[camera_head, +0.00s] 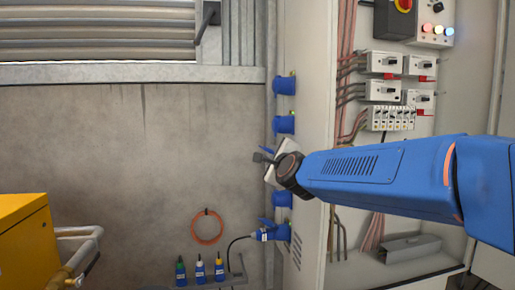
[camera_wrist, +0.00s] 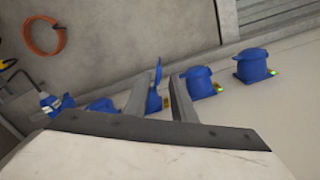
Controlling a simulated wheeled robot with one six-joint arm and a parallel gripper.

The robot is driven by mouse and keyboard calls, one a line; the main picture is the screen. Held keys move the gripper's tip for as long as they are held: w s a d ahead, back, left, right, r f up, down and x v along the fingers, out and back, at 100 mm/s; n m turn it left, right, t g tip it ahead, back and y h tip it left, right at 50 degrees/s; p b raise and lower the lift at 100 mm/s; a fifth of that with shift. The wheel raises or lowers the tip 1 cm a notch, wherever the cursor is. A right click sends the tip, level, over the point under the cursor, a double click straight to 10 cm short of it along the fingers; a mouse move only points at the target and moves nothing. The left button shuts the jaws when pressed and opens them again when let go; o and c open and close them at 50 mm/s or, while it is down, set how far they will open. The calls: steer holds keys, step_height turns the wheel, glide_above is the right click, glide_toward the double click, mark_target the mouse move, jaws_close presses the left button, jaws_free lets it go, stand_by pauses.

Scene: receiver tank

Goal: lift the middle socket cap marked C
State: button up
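A column of blue sockets is mounted on the cabinet's side. The middle socket's cap (camera_head: 266,150) is tilted out from its body and partly hidden by my gripper (camera_head: 262,158). In the wrist view, this cap (camera_wrist: 158,72) stands up edge-on above the middle socket (camera_wrist: 153,101). My gripper (camera_wrist: 158,102) is open, with one grey finger on each side of that socket. I see no contact with the cap. The letter C cannot be read.
Capped sockets stand above it (camera_head: 284,124) and below it (camera_head: 281,199). The lowest socket (camera_head: 268,233) has its cap raised and a cabled plug in it. The open cabinet with wiring is to the right; an orange hose coil (camera_head: 207,227) hangs on the wall.

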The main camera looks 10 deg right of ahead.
mark_target(267, 149)
steer(key=w, duration=1.5)
steer(key=shift+w, duration=0.2)
jaws_close()
stand_by(1.0)
